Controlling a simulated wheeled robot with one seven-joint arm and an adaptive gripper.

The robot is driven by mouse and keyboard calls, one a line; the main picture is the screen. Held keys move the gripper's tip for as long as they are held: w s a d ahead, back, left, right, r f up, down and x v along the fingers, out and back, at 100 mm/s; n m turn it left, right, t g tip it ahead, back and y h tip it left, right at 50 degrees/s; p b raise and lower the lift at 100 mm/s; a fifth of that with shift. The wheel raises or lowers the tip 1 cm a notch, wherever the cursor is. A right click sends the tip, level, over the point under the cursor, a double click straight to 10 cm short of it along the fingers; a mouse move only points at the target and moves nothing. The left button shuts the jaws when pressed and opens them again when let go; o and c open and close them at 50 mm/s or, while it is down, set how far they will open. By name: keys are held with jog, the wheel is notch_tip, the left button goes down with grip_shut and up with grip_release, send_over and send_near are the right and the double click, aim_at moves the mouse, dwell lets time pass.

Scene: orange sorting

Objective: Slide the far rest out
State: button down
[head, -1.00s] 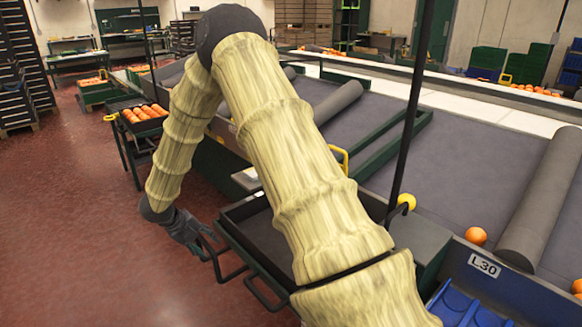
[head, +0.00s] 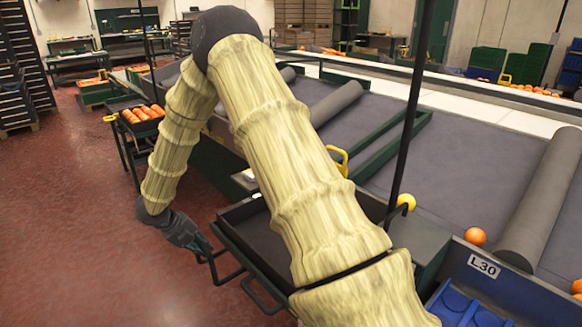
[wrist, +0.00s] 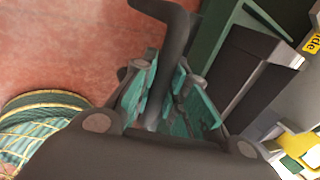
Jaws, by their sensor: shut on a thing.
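The far rest (head: 215,272) is a dark bent bar at the side of a black tray in the head view. The near rest (head: 262,303) is a similar bar closer to me. My gripper (head: 203,246) is at the outer end of the far rest, left of the tray. In the wrist view, the far rest (wrist: 176,50) shows as a thick dark bar running between the teal fingers of my gripper (wrist: 172,98), which is shut on it.
The black tray (head: 232,216) on its green stand lies right of my gripper, partly behind my arm. Red floor is open to the left. A bundle with yellow netting (wrist: 42,125) shows low left in the wrist view. A rack of oranges (head: 142,113) stands farther back.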

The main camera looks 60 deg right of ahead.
jog(key=w+a+p, duration=0.1)
jog(key=w+a, duration=0.1)
jog(key=a, duration=0.7)
jog(key=shift+w+a+p, duration=0.15)
jog(key=shift+p, duration=0.2)
jog(key=c, duration=1)
grip_release()
jog(key=shift+c, duration=0.2)
jog(key=shift+r, duration=0.1)
notch_tip(320, 180, up, 7)
jog(key=p, duration=0.5)
jog(key=shift+p, duration=0.3)
dwell(0.3)
dwell(0.5)
